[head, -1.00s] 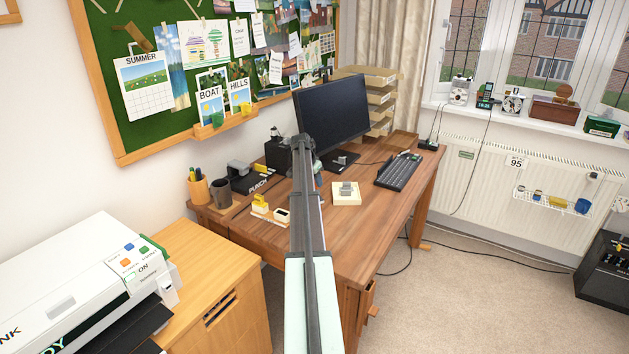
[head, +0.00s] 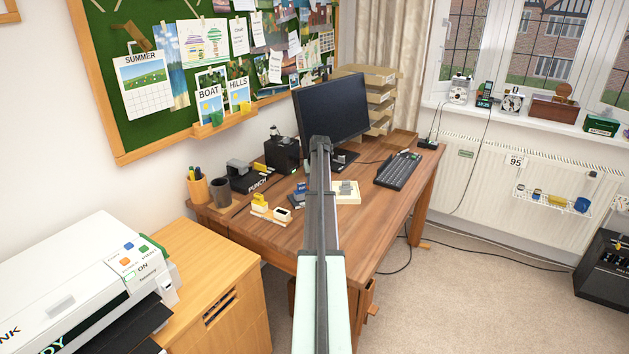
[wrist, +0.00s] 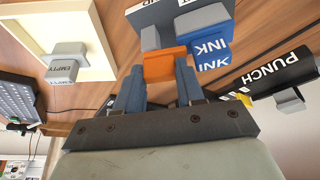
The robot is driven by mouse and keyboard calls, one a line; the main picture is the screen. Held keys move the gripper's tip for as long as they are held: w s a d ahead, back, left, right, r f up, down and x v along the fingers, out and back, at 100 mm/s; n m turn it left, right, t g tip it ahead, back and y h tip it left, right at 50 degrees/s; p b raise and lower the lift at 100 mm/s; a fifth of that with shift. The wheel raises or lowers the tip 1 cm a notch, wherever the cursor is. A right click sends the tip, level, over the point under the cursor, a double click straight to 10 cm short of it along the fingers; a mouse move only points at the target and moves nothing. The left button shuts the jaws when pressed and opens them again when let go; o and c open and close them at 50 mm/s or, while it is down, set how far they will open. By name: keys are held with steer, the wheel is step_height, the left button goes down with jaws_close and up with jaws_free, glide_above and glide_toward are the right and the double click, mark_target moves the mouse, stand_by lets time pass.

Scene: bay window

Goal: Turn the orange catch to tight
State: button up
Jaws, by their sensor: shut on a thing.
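The orange catch (wrist: 167,64) shows in the wrist view, between the two blue-grey fingers of my gripper (wrist: 160,85). My gripper is shut on it. Right beside the catch stands a blue block marked INK (wrist: 212,52), with grey pieces above it. In the head view this blue block (head: 299,193) shows just left of my arm on the desk. My gripper and the orange catch are hidden behind my arm there. I cannot read any tight mark near the catch.
A cream tray marked EMPTY (wrist: 92,63) lies left of my gripper in the wrist view. A black PUNCH (wrist: 275,75) is at the right. The monitor (head: 333,108) and keyboard (head: 398,171) stand farther back on the wooden desk (head: 345,240).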

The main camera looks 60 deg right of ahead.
steer(key=shift+s+n+t+y, duration=0.1)
steer(key=shift+n+t+y, duration=0.2)
steer(key=shift+n, duration=0.8)
steer(key=o, duration=1.1)
steer(key=shift+c, duration=0.2)
